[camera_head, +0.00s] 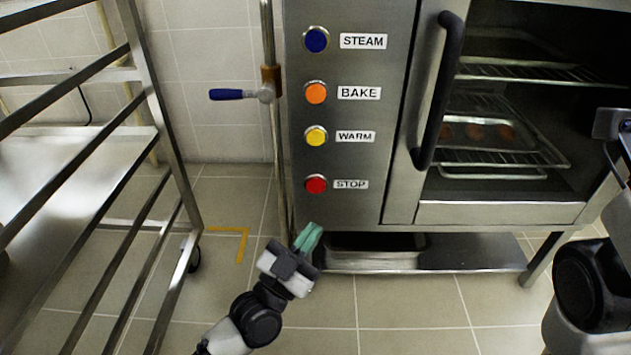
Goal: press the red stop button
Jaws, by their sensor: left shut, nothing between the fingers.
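The red stop button (316,184) is the lowest of the round buttons on the oven's steel panel, with a STOP label (350,184) to its right. My left gripper (310,234), with green fingers, is below the red button, near the panel's bottom edge. It is shut and empty. A gap shows between the fingertips and the button in the picture; the depth between them is hard to judge. My right arm shows at the right edge, and its fingers are not in view.
Above are yellow (316,135), orange (316,92) and blue (316,39) buttons. A pipe with a blue-handled valve (227,94) stands left of the panel. A black oven door handle (438,90) is to the right. A steel rack (150,85) stands at left.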

